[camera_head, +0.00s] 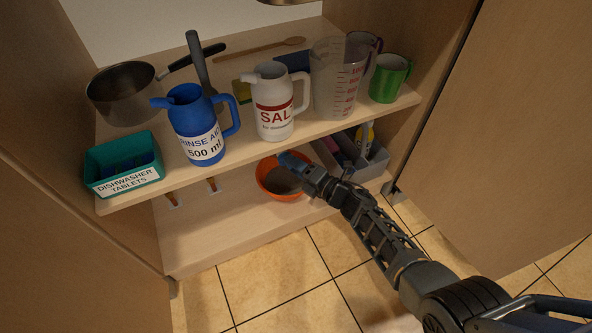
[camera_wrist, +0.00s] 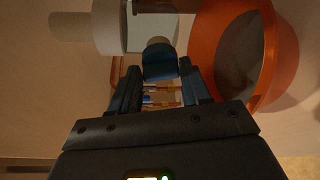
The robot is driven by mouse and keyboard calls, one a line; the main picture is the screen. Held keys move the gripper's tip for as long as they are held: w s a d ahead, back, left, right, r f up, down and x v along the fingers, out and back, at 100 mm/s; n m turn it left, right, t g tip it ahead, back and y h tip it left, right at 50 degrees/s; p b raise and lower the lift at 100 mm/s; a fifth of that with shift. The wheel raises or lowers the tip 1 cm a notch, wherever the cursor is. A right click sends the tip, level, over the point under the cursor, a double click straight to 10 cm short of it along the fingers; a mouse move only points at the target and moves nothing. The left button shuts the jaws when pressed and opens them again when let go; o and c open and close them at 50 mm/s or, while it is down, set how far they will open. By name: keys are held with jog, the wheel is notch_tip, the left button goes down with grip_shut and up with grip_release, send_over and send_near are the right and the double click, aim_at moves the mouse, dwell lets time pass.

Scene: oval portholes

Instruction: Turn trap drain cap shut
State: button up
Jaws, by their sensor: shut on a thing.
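The trap drain cap (camera_wrist: 160,62) shows in the wrist view as a small blue block at the end of a short grey stub, against the pale trap body (camera_wrist: 108,30). My gripper (camera_wrist: 159,68) has one finger on each side of the cap and is shut on it. The fingers hide the cap's sides, and I cannot tell how far it is turned. In the head view my gripper (camera_head: 291,161) reaches under the shelf, above the orange bowl; the trap is hidden there by the shelf.
The orange bowl (camera_head: 270,187) stands on the cabinet floor; in the wrist view the bowl (camera_wrist: 285,60) is close on the right. A grey caddy (camera_head: 368,160) stands right of my arm. The shelf (camera_head: 240,152) above carries jugs, a pan and a teal box (camera_head: 122,165).

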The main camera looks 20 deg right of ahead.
jog(key=shift+f+m+t+y+b, duration=0.15)
jog(key=shift+f+m+t+b, duration=0.1)
jog(key=shift+m+b, duration=0.4)
jog(key=shift+f+m+t+y+b, duration=0.15)
jog(key=shift+m+t+b, duration=0.1)
jog(key=shift+m+b, duration=0.4)
jog(key=shift+r+m, duration=0.1)
jog(key=shift+m, duration=0.2)
jog(key=o, duration=1.1)
jog(key=shift+c, duration=0.2)
jog(key=p+v, duration=0.3)
jog(key=v, duration=0.5)
